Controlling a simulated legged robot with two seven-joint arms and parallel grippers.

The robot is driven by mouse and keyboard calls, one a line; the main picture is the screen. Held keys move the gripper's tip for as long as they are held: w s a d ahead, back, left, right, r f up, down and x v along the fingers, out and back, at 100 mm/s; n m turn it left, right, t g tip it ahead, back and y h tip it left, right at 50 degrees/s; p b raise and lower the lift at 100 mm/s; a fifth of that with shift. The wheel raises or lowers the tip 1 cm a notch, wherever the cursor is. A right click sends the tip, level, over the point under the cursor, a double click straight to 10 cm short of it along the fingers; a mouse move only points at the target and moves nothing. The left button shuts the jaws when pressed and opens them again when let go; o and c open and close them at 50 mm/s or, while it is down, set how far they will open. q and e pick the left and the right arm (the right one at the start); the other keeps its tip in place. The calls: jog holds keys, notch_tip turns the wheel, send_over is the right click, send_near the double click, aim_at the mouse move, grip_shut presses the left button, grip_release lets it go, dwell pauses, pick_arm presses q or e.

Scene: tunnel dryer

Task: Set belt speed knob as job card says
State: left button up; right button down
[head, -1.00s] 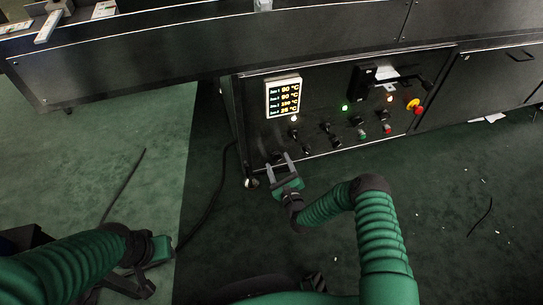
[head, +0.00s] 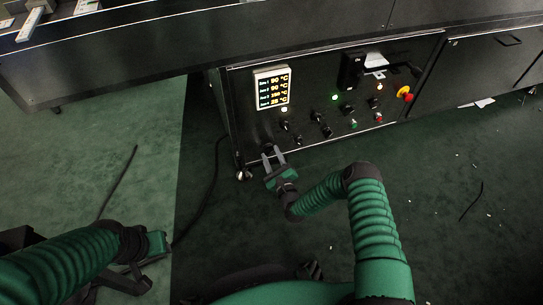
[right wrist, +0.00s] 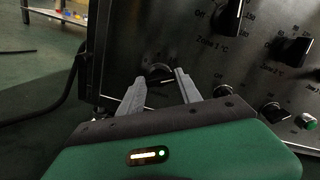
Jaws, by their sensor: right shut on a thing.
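The dark control panel (head: 320,92) of the dryer stands ahead of me. A dark round knob (right wrist: 158,72) with a pale pointer line is at the panel's lower left corner. My right gripper (head: 272,152) reaches up to it, and the right wrist view shows its two grey fingers (right wrist: 157,84) on either side of the knob, shut on it. The lettering around this knob cannot be read. My left gripper (head: 140,268) hangs low at the left, far from the panel; its jaws are unclear. No job card can be read.
A lit temperature display (head: 272,88) sits at the panel's upper left. Several black selector knobs, including one labelled for a zone (right wrist: 293,46), lie right of my right gripper. A red emergency button (head: 405,94) is farther right. A dark cable (head: 208,195) runs down to the green floor.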

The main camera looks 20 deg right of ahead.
jog(key=shift+a, duration=0.1)
jog(key=shift+s+a+f+n+p, duration=0.15)
jog(key=shift+n+p, duration=0.6)
jog(key=shift+n, duration=1.85)
jog(key=shift+w+a+f+n+p, duration=0.1)
jog(key=shift+n+p, duration=0.65)
jog(key=shift+n, duration=1.85)
jog(key=shift+s+a+f+n+p, duration=0.15)
jog(key=shift+n+p, duration=0.6)
jog(key=shift+n, duration=1.85)
jog(key=c, duration=1.1)
grip_release()
jog(key=shift+f, duration=0.1)
jog(key=shift+o, duration=1.3)
jog(key=shift+w, duration=0.1)
jog(key=shift+d+r, duration=0.15)
jog(key=shift+r, duration=0.05)
